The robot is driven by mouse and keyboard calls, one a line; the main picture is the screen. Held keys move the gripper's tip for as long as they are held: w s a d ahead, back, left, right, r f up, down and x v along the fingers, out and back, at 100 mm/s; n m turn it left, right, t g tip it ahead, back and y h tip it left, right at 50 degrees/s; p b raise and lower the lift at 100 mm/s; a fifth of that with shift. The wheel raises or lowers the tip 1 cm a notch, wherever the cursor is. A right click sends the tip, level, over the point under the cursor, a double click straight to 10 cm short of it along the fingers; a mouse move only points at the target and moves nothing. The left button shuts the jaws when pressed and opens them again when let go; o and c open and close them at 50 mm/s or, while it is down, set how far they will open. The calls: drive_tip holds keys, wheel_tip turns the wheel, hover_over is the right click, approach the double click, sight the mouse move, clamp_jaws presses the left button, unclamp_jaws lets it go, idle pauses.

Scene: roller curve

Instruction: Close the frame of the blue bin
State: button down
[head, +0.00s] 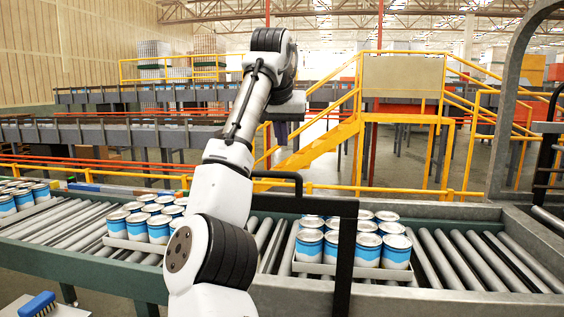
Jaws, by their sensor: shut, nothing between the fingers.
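No blue bin can be made out in the head view. A black angular frame (345,250) with a crossbar and an upright stands in front of the conveyor, just right of my arm. I cannot tell whether it belongs to the bin. My arm rises through the middle of the view and bends down at its far end. My gripper (281,130) hangs there, small and dark, above and beyond the conveyor in the picture. It is shut and empty, and it appears apart from the black frame. Its fingertips are too small to see clearly.
A roller conveyor (455,255) crosses the front, with trays of blue and white cans (310,245) on it. A blue brush (37,304) lies at lower left. A grey arched frame (508,100) stands at right. Yellow stairs (320,145) stand behind.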

wheel_tip(320, 180, down, 6)
drive_tip(key=p, duration=0.1)
drive_tip(key=shift+s+f, duration=0.15)
drive_tip(key=shift+s, duration=0.1)
drive_tip(key=shift+s+a+f, duration=0.1)
idle(0.7)
